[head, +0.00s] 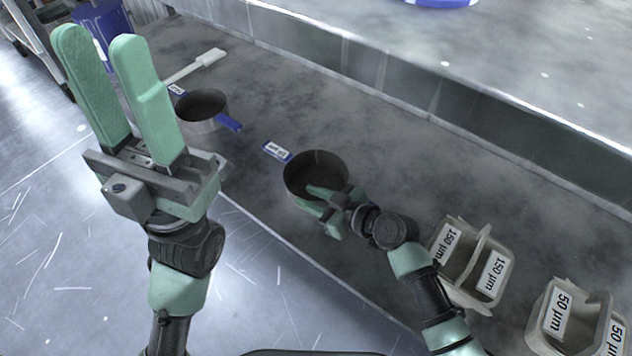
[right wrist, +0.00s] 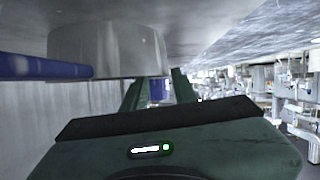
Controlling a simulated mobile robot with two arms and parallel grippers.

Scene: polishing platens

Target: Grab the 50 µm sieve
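Two round dark sieves with blue handles lie on the grey bench; their small labels are too small to read. The nearer sieve (head: 315,172) has my right gripper (head: 316,201) at its near rim. Contact is not clear. The other sieve (head: 203,104) stands further left and back. My left gripper (head: 101,42) is open and empty, raised over the floor at the left.
Grey holders labelled 150 µm (head: 467,262) and 50 µm (head: 572,325) stand at the right, near my right arm. A white spatula-like tool (head: 195,66) lies behind the far sieve. A raised ledge (head: 400,75) runs along the back. A blue bin (head: 103,22) stands at the far left.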

